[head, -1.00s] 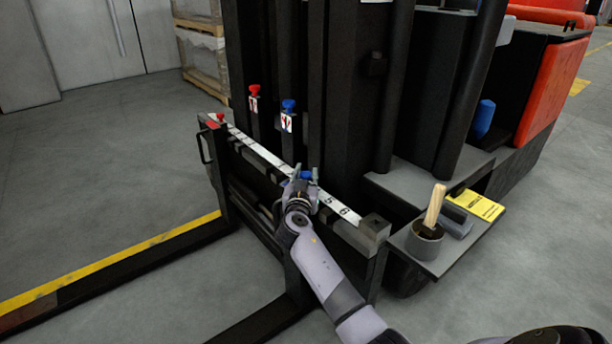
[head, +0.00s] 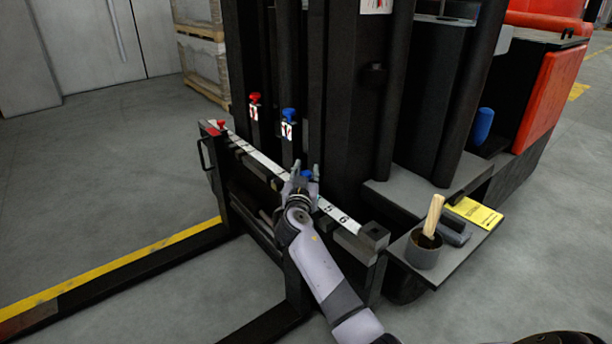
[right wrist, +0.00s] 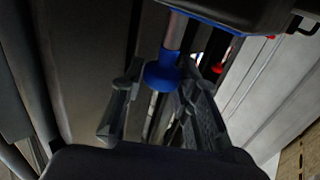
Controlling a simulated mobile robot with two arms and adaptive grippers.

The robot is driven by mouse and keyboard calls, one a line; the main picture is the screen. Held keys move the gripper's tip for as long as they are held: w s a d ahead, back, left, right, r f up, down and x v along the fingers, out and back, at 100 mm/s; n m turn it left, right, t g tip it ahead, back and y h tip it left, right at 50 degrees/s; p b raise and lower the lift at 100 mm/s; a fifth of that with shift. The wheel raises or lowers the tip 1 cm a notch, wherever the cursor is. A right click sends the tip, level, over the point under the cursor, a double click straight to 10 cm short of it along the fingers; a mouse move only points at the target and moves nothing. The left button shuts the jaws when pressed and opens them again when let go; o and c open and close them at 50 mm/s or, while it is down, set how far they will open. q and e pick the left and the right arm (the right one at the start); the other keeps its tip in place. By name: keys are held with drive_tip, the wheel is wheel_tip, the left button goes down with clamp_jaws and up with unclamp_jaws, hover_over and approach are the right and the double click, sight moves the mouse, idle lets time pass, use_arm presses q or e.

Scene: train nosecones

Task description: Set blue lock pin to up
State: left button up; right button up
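The blue lock pin (head: 306,175) stands at the top of the black fork carriage, beside the number strip. In the right wrist view its round blue knob (right wrist: 162,76) sits on a bare metal shaft. My right gripper (head: 305,172) is at the knob, with one finger on either side of it. In the right wrist view the fingers (right wrist: 158,92) are apart, with the knob between their tips; firm contact does not show. My left gripper is not in view.
A red pin (head: 220,123) stands at the carriage's far left end. Red (head: 254,97) and blue (head: 288,114) knobs with labels stand behind the carriage by the dark mast. A cup (head: 424,247) with a wooden-handled tool stands on the grey side shelf. Grey floor lies left.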

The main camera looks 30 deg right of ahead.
drive_tip(key=o, duration=0.3)
drive_tip(key=shift+f, duration=0.1)
drive_tip(key=shift+o, duration=0.2)
drive_tip(key=shift+s+a+f, duration=0.1)
drive_tip(key=shift+s+a, duration=0.05)
drive_tip(key=v, duration=1.1)
drive_tip(key=shift+s+a, duration=0.25)
